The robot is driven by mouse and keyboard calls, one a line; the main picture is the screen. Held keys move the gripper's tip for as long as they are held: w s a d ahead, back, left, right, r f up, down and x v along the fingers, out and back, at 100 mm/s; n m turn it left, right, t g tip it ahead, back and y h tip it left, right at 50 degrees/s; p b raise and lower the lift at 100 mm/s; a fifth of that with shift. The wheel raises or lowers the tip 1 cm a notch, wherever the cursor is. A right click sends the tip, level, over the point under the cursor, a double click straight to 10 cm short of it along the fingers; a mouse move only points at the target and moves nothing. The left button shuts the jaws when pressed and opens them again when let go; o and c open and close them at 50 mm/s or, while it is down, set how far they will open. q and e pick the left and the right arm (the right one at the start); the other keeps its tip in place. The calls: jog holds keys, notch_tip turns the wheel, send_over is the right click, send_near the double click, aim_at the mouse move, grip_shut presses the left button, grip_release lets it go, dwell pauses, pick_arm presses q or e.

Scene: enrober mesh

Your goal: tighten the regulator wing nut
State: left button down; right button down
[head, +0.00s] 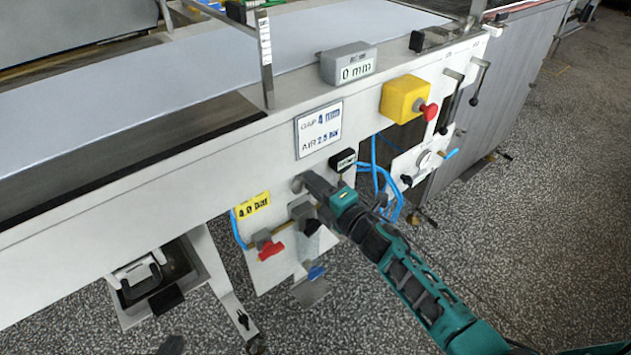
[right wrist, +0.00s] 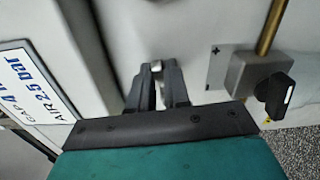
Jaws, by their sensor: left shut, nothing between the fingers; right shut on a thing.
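My right gripper (head: 302,184) reaches in from the right to the white machine panel, just below the gap and air sign (head: 320,129). In the right wrist view its two dark fingers (right wrist: 158,78) are shut on a small pale part, which I take to be the regulator wing nut (right wrist: 157,66). The fingers hide most of it, so its turn angle cannot be told. What seems to be the dark tip of my left gripper (head: 172,346) shows at the bottom edge of the head view, away from the panel, shut and empty.
A valve with a black knob (right wrist: 274,93) sits right of the fingers on a brass pipe (right wrist: 272,25). Blue hoses (head: 392,200) hang behind my arm. A yellow stop box (head: 404,98) is above.

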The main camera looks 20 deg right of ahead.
jog(key=shift+a+f+m, duration=0.1)
jog(key=shift+m, duration=0.5)
jog(key=c, duration=1.2)
grip_release()
jog(key=shift+o, duration=0.2)
jog(key=p+v, duration=0.1)
jog(key=v, duration=1.2)
jog(key=shift+p, duration=0.3)
jog(key=shift+w, duration=0.1)
